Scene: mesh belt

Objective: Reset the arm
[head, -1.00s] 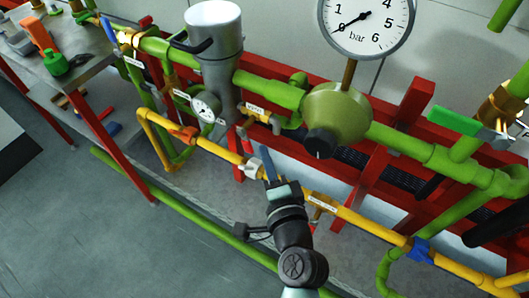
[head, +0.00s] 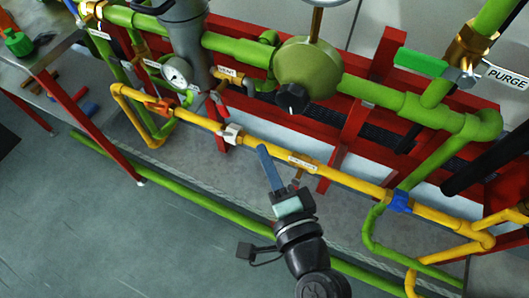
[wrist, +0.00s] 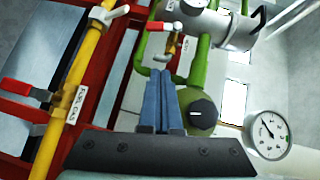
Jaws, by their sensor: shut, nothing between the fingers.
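My gripper (head: 278,185) is in the lower middle of the head view, its blue fingers pointing up toward the yellow pipe (head: 262,148). In the wrist view its two blue fingers (wrist: 162,100) lie side by side, shut, with nothing between them. In the head view the fingertips appear just below the yellow pipe; I cannot tell the exact gap. My black and grey wrist shows below the fingers.
Green pipes (head: 372,95) run above the yellow pipe on a red frame (head: 388,52). A round green regulator (head: 308,68), a small gauge (head: 176,72) and a green-handled valve (head: 421,63) are mounted there. A workbench (head: 55,65) stands at left. Floor (head: 70,220) at lower left is clear.

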